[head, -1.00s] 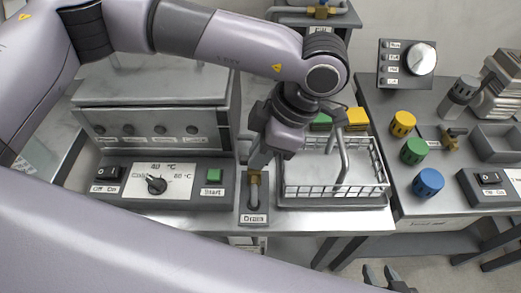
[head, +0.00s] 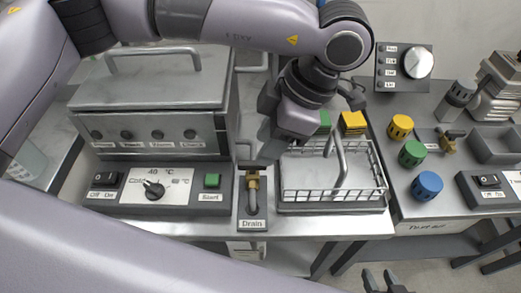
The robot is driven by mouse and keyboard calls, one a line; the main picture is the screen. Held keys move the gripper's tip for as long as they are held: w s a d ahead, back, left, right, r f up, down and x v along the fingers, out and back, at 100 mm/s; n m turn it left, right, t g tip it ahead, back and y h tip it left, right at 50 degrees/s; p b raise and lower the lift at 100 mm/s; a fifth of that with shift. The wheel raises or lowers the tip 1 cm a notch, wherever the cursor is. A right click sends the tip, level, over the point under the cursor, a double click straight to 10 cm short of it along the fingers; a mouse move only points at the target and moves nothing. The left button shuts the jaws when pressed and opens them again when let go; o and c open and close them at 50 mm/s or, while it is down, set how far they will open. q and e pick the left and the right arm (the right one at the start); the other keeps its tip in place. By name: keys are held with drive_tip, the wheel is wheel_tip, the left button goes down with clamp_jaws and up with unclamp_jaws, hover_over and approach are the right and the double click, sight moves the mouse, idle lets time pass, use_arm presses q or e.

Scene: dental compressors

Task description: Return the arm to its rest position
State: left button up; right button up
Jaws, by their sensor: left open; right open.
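My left arm reaches in from the upper left. Its gripper (head: 273,140) is open and hangs above the back left corner of the wire basket, up and to the right of the drain valve (head: 252,182). The gripper is apart from the valve and holds nothing that I can see; its fingers are partly hidden by the hand. The brass valve with its dark handle stands behind the "Drain" label. My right gripper (head: 381,281) is open and empty at the bottom edge, in front of the bench.
A grey lidded bath (head: 150,85) with a control panel (head: 160,188) stands at left. The wire basket (head: 335,192) sits right of the drain. Yellow, green and blue knobbed caps (head: 427,186) stand on the right table, near a dial box (head: 404,66). Floor shows between the benches.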

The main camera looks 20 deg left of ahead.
use_arm(q)
drive_tip(key=v, duration=0.2)
drive_tip(key=shift+d+r, duration=0.15)
drive_tip(key=shift+r, duration=0.15)
